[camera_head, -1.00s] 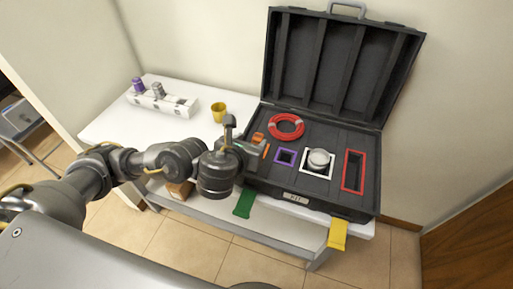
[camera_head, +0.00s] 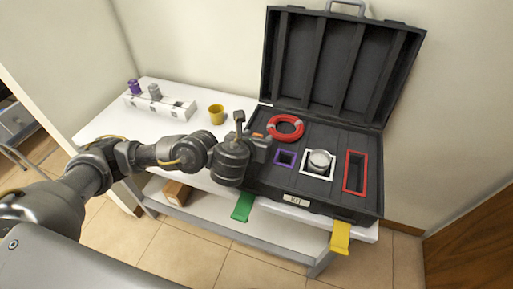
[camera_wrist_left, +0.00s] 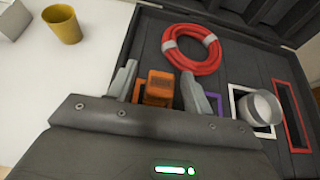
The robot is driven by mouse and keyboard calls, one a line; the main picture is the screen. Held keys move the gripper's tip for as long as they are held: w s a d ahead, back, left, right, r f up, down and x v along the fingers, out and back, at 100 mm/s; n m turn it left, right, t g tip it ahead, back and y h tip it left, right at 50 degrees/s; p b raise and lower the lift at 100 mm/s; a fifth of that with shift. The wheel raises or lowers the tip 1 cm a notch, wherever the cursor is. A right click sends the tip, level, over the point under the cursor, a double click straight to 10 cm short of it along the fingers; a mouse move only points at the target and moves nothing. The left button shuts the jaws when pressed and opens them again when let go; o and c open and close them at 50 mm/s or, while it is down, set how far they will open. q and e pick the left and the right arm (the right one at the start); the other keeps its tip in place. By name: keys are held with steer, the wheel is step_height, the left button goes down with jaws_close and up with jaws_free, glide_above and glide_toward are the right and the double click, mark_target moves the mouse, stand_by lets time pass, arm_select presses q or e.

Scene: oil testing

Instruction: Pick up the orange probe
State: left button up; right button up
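The orange probe (camera_wrist_left: 159,86) stands in the black case, at an orange-edged slot partly hidden by my gripper. In the head view only a small orange bit of the probe (camera_head: 257,135) shows past my gripper. My left gripper (camera_wrist_left: 160,88) is open, with one grey finger on each side of the probe. Gaps show between the fingers and the probe. In the head view my left gripper (camera_head: 262,146) is over the left part of the case. The probe's lower part is hidden. My right gripper is not in view.
The open case (camera_head: 327,138) also holds a red cable coil (camera_head: 285,128), a purple-edged slot (camera_head: 285,158), a silver round part (camera_head: 320,161) and a red-edged slot (camera_head: 356,172). A yellow cup (camera_head: 217,114) and a white rack (camera_head: 160,105) stand left on the white table (camera_head: 113,122).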

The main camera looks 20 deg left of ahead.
arm_select(q)
steer(key=c, duration=1)
